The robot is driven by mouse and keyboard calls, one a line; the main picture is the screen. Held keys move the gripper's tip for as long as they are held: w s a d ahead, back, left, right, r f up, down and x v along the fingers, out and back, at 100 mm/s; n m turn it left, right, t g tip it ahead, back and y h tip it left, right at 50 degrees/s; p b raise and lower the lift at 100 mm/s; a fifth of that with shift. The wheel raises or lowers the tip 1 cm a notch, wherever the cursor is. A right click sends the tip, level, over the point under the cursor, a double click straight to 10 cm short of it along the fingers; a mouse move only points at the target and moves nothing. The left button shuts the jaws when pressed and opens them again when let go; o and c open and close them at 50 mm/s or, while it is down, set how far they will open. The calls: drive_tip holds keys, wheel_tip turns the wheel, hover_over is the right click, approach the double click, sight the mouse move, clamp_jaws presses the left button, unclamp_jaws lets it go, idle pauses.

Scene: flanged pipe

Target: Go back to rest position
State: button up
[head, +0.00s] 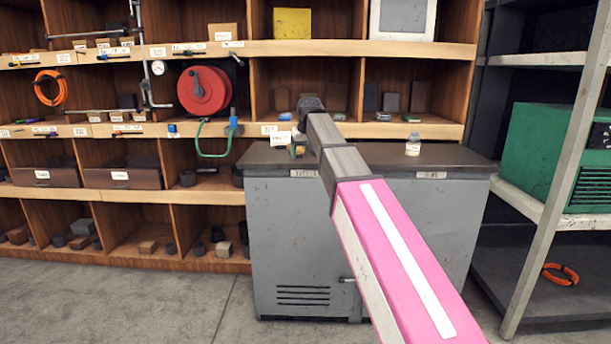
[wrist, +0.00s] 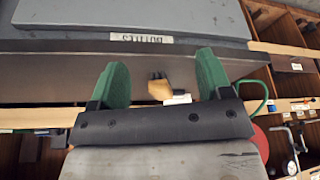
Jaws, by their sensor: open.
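My gripper (wrist: 161,76) shows in the wrist view with two green finger pads spread apart and nothing held between them. A small tan and dark object (wrist: 159,88) shows beyond the gap between the pads, apart from them; I cannot tell what it is. In the head view my pink and grey arm reaches forward over the grey cabinet (head: 310,240), and the gripper itself is mostly hidden behind the arm's far end. The cabinet's labelled edge (wrist: 142,39) also shows in the wrist view, upside down.
A small pale bottle (head: 413,145) stands on the cabinet's top at right. Wooden shelves (head: 365,48) rise behind, with a red hose reel (head: 203,91) at left. A metal rack (head: 560,150) with a green machine (head: 560,155) stands at right. The floor (head: 130,300) at front left is clear.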

drive_tip(key=s+d+f+m+g, duration=0.1)
drive_tip(key=s+d+f, duration=0.45)
drive_tip(key=f, duration=0.65)
drive_tip(key=s+d+f+m+g+h, duration=0.1)
drive_tip(key=s+d+f, duration=0.45)
drive_tip(key=f, duration=0.55)
drive_tip(key=s+d+f+m+g, duration=0.1)
drive_tip(key=s+d+f, duration=0.3)
drive_tip(key=s+f, duration=0.55)
drive_tip(key=s+d+f, duration=0.4)
drive_tip(key=s+f, duration=0.4)
drive_tip(key=f, duration=0.3)
drive_tip(key=shift+d+m+g, duration=0.2)
drive_tip(key=shift+m+g, duration=0.1)
drive_tip(key=shift+m, duration=0.1)
